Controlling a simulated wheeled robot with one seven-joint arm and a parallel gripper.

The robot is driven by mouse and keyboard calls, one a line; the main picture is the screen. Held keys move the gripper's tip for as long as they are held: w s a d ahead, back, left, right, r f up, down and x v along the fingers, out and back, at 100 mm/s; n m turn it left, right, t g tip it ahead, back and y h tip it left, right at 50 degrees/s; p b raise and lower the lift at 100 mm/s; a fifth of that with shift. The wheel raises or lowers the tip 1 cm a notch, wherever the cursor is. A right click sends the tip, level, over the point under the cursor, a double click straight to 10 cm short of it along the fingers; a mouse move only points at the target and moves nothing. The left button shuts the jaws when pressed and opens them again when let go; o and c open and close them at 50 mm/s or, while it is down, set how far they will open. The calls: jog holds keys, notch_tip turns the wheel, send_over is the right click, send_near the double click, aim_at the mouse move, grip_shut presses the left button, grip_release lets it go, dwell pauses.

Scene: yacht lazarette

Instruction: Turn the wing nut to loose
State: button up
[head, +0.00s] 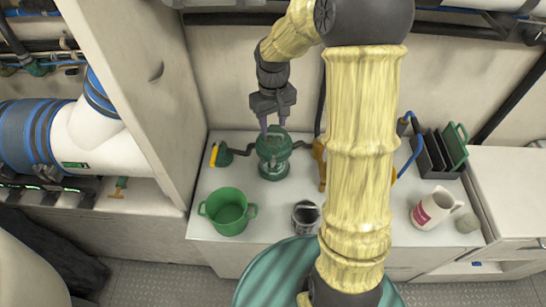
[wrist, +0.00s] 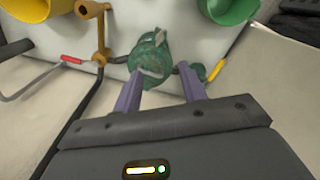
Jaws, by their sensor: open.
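A green strainer-like housing (head: 273,165) stands upright on the white counter, with dark pipes on both sides. It also shows in the wrist view (wrist: 148,52), beyond my fingertips. A small pale grey-green raised shape on its top (wrist: 152,73) looks like the wing nut; its exact outline is too small and blurred to tell. My gripper (head: 274,124) points down just above the housing's top. In the wrist view its two purple fingers (wrist: 161,77) are apart, with nothing held between them. The lower housing is partly hidden by its top.
A green bucket (head: 229,211) and a dark can (head: 305,216) stand in front. A yellow-and-green funnel-like piece (head: 221,154) is left, a yellow-brown valve fitting (head: 319,163) right. A white jug (head: 435,208) and a dark rack (head: 437,153) stand farther right. A tall panel (head: 150,90) bounds the left.

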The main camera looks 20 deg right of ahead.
aim_at(273, 160)
notch_tip(273, 160, down, 17)
jog(key=shift+f+p, duration=0.1)
jog(key=shift+p, duration=0.35)
grip_shut()
